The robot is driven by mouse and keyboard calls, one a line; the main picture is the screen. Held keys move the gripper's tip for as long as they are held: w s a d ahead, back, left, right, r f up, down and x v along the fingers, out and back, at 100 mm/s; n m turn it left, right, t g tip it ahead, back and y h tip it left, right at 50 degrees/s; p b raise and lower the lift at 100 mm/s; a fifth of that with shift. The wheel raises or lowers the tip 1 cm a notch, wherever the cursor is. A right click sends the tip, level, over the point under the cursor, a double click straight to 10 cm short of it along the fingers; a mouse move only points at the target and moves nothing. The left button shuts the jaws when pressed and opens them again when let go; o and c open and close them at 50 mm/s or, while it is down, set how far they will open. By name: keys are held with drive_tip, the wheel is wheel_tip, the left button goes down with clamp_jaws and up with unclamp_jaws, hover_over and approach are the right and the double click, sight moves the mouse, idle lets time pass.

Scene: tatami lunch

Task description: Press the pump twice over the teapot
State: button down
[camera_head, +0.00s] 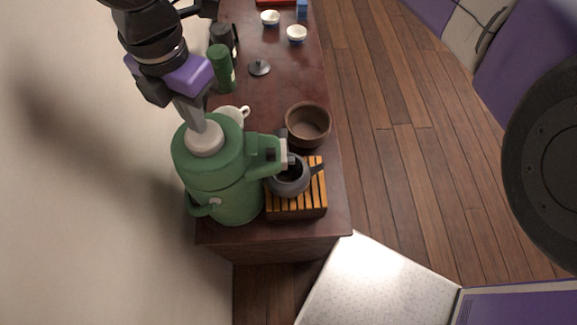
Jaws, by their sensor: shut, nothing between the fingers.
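A large green pump pot (222,190) stands at the near end of the dark wooden table. It has a pale round push button (205,139) on top. My gripper (203,127) is shut, with its fingertips right at the button from above; I cannot tell whether the button is pressed down. The pump's spout (283,153) reaches right, over the dark grey teapot (290,180). The teapot has no lid on and stands on a slatted wooden tray (310,208), its own spout to the right.
A brown bowl (327,137) stands behind the teapot. A white cup (238,112) is behind the pump pot. A dark lid (259,68), a green canister (221,70) and two white cups (297,34) are farther back. Wooden floor (390,150) lies to the right.

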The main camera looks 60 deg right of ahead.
drive_tip(key=shift+f, duration=0.15)
idle(0.3)
drive_tip(key=shift+f+b, duration=1)
drive_tip(key=shift+f, duration=0.65)
drive_tip(key=shift+r, duration=0.15)
drive_tip(key=shift+r+p, duration=1.65)
drive_tip(key=shift+p, duration=0.1)
drive_tip(key=shift+f, duration=0.3)
